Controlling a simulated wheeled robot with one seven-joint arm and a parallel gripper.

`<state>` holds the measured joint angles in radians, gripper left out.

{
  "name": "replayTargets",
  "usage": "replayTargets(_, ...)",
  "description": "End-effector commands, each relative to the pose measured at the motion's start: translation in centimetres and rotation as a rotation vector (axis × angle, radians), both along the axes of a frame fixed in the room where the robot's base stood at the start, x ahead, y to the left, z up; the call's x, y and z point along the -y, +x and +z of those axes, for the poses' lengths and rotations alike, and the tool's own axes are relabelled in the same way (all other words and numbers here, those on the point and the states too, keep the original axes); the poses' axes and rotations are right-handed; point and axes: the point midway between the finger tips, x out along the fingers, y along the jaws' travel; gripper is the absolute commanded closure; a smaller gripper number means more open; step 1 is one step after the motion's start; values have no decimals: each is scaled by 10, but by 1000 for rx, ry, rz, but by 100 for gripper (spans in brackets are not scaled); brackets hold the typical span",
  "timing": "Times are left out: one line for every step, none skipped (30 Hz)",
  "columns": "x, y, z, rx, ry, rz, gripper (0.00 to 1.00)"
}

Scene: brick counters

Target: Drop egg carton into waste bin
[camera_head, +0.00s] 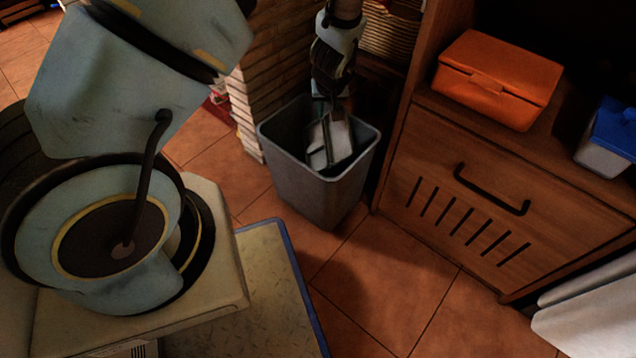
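The grey waste bin (322,192) stands upright and open on the tiled floor, beside the wooden cabinet. My gripper (334,103) points down at the bin's opening, in dim light. A pale, boxy thing with dark edges (340,137), possibly the egg carton, sits tilted right below my gripper, within the bin's mouth. Its lower part is hidden by the bin's front wall. The fingertips are too dark and small to show whether they grip it or are apart from it.
An orange lidded box (500,77) and a blue-lidded container (608,140) stand on the wooden cabinet (490,190) at the right. A brick pillar (276,62) rises behind the bin. The tiled floor (385,285) in front of the bin is clear.

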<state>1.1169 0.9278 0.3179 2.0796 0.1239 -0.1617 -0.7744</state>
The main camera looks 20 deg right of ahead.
Motion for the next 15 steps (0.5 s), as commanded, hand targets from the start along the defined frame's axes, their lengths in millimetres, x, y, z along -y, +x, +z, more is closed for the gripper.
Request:
replayTargets(0,0,0,0,0,0,63)
replayTargets(0,0,0,0,0,0,59)
replayTargets(0,0,0,0,0,0,55)
replayTargets(0,0,0,0,0,0,51)
replayTargets(0,0,0,0,0,0,50)
replayTargets(0,0,0,0,0,0,50)
replayTargets(0,0,0,0,0,0,50)
replayTargets(0,0,0,0,0,0,50)
replayTargets(0,0,0,0,0,0,50)
replayTargets(0,0,0,0,0,0,50)
replayTargets(0,0,0,0,0,0,50)
replayTargets(0,0,1,0,0,0,50)
replayTargets(0,-1,2,0,0,0,50)
replayTargets(0,-1,4,0,0,0,50)
replayTargets(-1,-3,8,0,0,0,50)
